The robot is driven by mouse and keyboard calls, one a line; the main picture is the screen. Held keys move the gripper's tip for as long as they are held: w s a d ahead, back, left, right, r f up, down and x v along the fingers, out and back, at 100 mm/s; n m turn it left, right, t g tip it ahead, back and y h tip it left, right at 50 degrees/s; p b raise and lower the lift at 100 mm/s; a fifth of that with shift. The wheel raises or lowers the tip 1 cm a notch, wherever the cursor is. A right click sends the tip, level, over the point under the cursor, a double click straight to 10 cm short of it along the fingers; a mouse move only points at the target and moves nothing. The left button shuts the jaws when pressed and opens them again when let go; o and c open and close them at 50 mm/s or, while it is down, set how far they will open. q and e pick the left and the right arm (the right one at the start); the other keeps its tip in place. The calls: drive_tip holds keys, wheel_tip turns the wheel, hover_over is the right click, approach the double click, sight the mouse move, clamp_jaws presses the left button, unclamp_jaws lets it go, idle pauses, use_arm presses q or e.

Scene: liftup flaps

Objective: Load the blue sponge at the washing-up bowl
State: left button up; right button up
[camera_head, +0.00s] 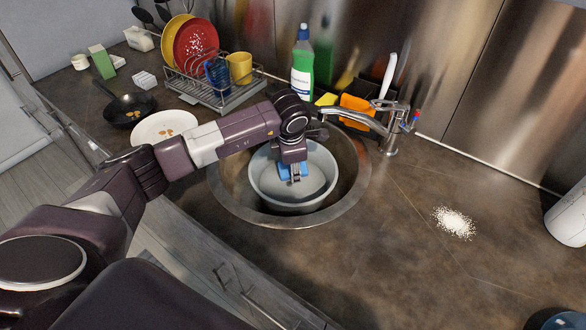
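The blue sponge (284,170) is at the tip of my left gripper (296,177), inside the washing-up bowl (262,192). My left gripper points down and looks shut on the sponge, with blue showing on both sides of the fingers. The pale grey round bowl stands in the round metal sink (228,201). The sponge is low in the bowl; I cannot tell whether it touches the bottom or any water. My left arm hides part of the bowl's back rim. My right gripper is not in view.
A tap (391,135) stands behind the sink at the right. A green soap bottle (302,65) and orange sponge (356,107) stand behind. A dish rack (218,97), white plate (163,128) and black pan (130,108) are left. White grains (454,223) lie on the right counter.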

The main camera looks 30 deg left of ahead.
use_arm(q)
drive_tip(key=shift+r+p, duration=1.45)
drive_tip(key=shift+r, duration=1.25)
drive_tip(key=shift+r+p, duration=0.4)
drive_tip(key=shift+r, duration=0.4)
wheel_tip(320, 180, up, 4)
drive_tip(key=shift+p, duration=0.95)
